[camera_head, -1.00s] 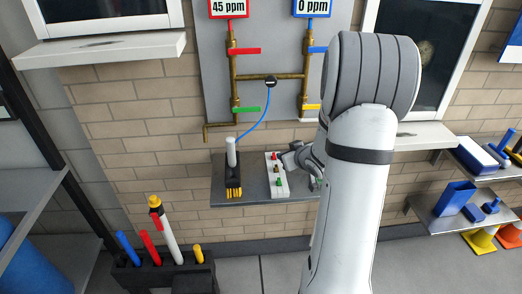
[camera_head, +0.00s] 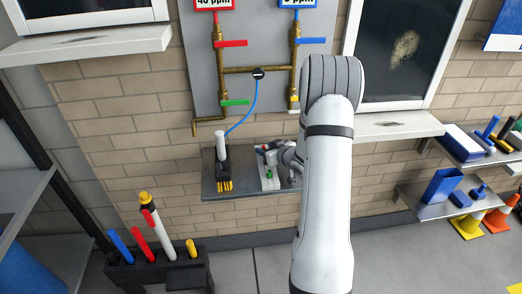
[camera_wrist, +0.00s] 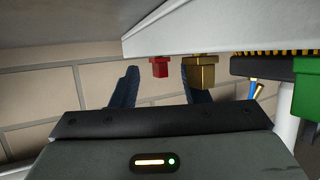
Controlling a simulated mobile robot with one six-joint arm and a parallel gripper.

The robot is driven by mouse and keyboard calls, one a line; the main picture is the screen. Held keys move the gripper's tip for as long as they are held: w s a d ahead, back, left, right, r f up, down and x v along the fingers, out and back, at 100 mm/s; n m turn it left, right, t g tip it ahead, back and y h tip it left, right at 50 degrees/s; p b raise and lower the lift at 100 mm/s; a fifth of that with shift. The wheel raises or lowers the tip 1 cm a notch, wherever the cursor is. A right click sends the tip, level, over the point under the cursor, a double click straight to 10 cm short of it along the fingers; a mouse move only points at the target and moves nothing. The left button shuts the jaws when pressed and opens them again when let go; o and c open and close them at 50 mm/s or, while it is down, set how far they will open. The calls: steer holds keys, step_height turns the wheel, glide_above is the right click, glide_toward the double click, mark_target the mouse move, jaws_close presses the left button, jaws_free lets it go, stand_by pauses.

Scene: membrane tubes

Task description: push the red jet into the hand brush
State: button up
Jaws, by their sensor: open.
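The red jet (camera_wrist: 160,67) is a small block on the white holder (camera_head: 264,184). In the head view the red jet (camera_head: 265,147) shows only as a small patch near my gripper (camera_head: 273,156). The wrist view looks upside down. There my open gripper (camera_wrist: 161,87) has its two dark fingers on either side of the red jet, with clear gaps. A brass jet (camera_wrist: 203,72) overlaps the right finger, and a green jet (camera_wrist: 306,92) is further right. The hand brush (camera_head: 223,168), black with yellow bristles and a white upright handle, stands left of the holder. Its bristles (camera_wrist: 275,53) show in the wrist view.
Brush and holder stand on a grey wall shelf (camera_head: 210,188). A blue hose (camera_head: 250,110) hangs from the brass pipes above, down to the brush. A black box (camera_head: 150,275) of coloured sticks stands lower left. My arm hides the shelf's right end.

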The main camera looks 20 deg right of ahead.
steer(key=shift+c, duration=0.4)
jaws_close()
